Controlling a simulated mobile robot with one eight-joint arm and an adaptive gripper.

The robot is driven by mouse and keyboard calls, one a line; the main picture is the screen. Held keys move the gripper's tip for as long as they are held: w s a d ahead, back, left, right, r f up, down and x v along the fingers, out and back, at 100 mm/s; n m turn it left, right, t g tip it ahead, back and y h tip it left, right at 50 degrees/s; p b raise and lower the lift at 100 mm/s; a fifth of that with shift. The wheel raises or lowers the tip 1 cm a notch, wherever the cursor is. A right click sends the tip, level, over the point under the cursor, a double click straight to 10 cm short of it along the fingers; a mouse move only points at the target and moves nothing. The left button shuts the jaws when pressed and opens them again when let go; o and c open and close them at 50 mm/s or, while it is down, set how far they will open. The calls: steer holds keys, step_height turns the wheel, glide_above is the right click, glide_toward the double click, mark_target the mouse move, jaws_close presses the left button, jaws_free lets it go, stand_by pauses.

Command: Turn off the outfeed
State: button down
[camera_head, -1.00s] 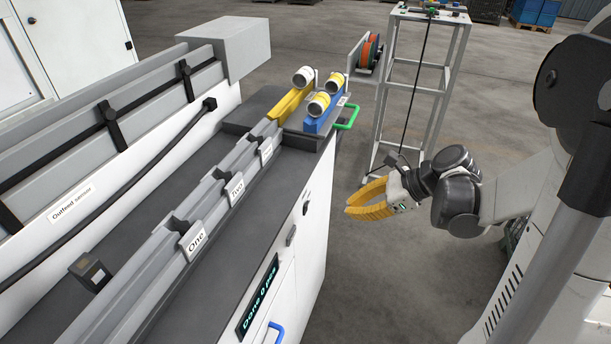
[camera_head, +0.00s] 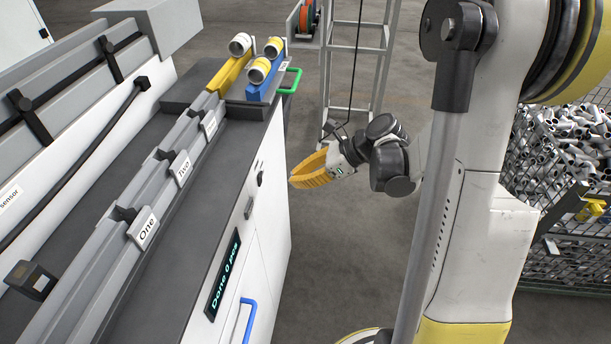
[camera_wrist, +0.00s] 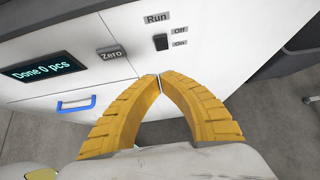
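A white cabinet carries a small black switch (camera_wrist: 160,42) under the word Run, with Off above and On below at its right. Which way it is set I cannot tell. It shows as a small dark spot in the head view (camera_head: 260,179). My gripper (camera_wrist: 160,76) has yellow ribbed fingers with tips together and nothing between them. In the wrist view the tips lie just below the switch, apart from the panel as far as I can tell. In the head view my gripper (camera_head: 293,181) hangs right of the cabinet front. The outfeed (camera_head: 150,195) is a long grey channel on top.
Left of the switch are a Zero button (camera_wrist: 111,53), a display (camera_wrist: 45,68) reading Done 0 pcs and a blue handle (camera_wrist: 76,105). A green handle (camera_head: 290,82) sticks out at the cabinet's far end. A wire bin of metal parts (camera_head: 560,150) stands at right.

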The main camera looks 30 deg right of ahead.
mark_target(260, 181)
steer(key=w+a, duration=0.1)
steer(key=w+a+f+b, duration=0.1)
steer(key=a, duration=0.1)
steer(key=w+a+f, duration=0.1)
steer(key=a, duration=0.1)
steer(key=shift+w+a+f+b, duration=0.1)
steer(key=shift+w+f+b, duration=0.1)
steer(key=shift+w+b, duration=0.2)
steer(key=shift+w+a+r, duration=0.1)
steer(key=shift+w+a, duration=0.1)
steer(key=shift+a, duration=0.15)
steer(key=shift+w+a+r, duration=0.3)
steer(key=shift+a, duration=0.1)
steer(key=shift+f, duration=0.1)
steer(key=shift+r+p, duration=0.2)
steer(key=shift+p, duration=0.15)
